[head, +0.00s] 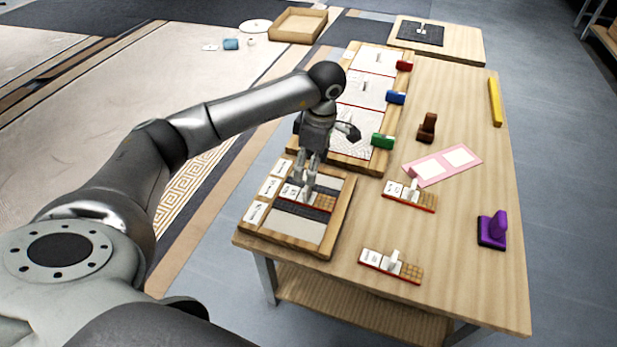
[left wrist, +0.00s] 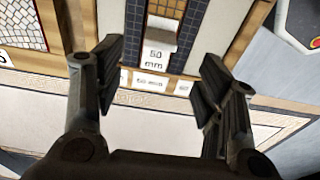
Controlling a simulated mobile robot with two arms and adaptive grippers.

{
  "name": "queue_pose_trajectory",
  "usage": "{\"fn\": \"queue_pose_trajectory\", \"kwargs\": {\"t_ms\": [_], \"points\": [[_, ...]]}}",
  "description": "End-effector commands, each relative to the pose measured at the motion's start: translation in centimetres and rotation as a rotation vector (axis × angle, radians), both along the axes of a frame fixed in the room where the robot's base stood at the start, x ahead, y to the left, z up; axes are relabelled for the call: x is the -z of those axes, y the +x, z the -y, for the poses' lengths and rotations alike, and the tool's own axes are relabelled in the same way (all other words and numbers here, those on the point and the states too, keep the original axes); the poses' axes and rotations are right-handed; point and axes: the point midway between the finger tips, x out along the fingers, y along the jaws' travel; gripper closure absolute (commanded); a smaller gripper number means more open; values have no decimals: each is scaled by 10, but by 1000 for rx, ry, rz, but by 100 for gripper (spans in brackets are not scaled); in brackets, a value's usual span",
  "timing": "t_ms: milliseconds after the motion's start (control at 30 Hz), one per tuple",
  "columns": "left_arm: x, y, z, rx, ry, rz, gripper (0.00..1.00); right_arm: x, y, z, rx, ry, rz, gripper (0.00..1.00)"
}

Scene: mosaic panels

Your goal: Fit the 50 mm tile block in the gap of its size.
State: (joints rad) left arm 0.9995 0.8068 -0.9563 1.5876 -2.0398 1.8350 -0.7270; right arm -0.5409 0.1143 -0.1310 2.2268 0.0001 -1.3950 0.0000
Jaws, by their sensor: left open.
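The tile block (head: 325,202), with brown tiles, a white label and a red edge, lies in the middle dark-tiled strip of the near wooden panel (head: 342,222). In the left wrist view the block (left wrist: 155,57) lies between dark blue tiles, its label end by the panel's printed labels. Its label seems to read 50 mm, but the first digit is blurred. Whether it sits flush I cannot tell. My left gripper (head: 309,186) is open above the block; in the left wrist view its fingers (left wrist: 160,75) stand apart to either side. My right gripper is out of view.
Two similar tile blocks lie on the table, one upper (head: 426,202) and one lower (head: 411,272). A pink sheet (head: 422,177), a purple stamp-like object (head: 493,229) and a brown one (head: 427,127) stand right. A longer panel (head: 372,165) lies behind the near one.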

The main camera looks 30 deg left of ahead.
Motion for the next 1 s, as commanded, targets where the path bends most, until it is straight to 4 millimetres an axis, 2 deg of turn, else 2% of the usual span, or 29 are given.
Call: {"fn": "queue_pose_trajectory", "kwargs": {"t_ms": [100,300,867,967,1000], "points": [[-20,1,2,-1,0,2,36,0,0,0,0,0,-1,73],[-34,1,4,0,0,-1,36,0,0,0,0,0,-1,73],[-35,1,5,1,-3,0,36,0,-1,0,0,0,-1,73],[-28,1,20,15,-51,8,36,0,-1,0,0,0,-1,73],[-23,0,34,24,-94,15,36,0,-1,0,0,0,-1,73]]}}
